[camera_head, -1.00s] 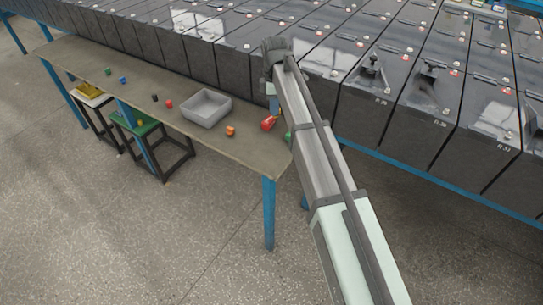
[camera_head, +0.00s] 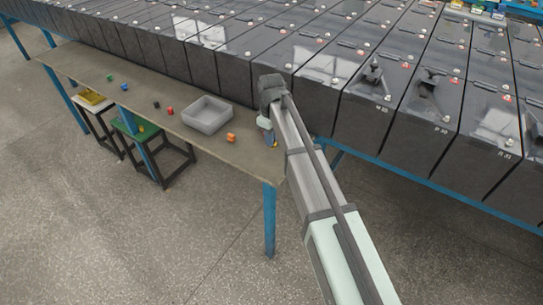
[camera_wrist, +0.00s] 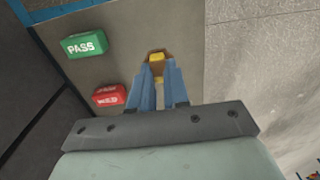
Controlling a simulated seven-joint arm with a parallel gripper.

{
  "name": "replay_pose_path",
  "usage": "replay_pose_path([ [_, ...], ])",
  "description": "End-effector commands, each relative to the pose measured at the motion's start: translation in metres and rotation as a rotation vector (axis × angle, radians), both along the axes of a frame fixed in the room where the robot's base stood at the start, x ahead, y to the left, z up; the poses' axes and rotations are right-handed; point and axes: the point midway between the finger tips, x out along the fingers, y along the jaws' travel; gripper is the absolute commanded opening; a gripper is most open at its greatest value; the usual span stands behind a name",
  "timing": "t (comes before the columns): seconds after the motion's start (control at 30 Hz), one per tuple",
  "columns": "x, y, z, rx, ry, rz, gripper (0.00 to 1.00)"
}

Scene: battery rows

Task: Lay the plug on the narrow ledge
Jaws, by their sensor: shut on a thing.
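My gripper (camera_wrist: 158,68) has its blue fingers closed on a small yellow plug (camera_wrist: 157,57), with a brown part around it, in the wrist view. In the head view my gripper (camera_head: 268,138) is over the right end of the narrow ledge (camera_head: 165,127), the long grey-brown bench top. A bit of the yellow plug (camera_head: 274,144) shows below the fingers there. Whether it touches the surface I cannot tell. A green block marked PASS (camera_wrist: 86,45) and a red lettered block (camera_wrist: 109,95) lie left of the fingers in the wrist view.
A grey open tray (camera_head: 208,114) and an orange piece (camera_head: 231,138) sit left of my gripper on the bench. Several small coloured pieces lie farther left. Rows of dark batteries (camera_head: 230,68) stand behind. Stools (camera_head: 150,140) stand at the bench's front.

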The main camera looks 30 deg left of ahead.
Motion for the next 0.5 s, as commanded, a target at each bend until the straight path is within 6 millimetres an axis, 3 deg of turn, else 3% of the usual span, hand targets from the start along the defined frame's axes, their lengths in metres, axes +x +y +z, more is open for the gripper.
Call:
replay_pose_path([
  [0.2, 0.000, 0.000, -0.035, -0.001, 0.001, 0.001, 0.00],
  [0.5, 0.000, 0.000, -0.059, -0.001, 0.001, 0.002, 0.00],
])
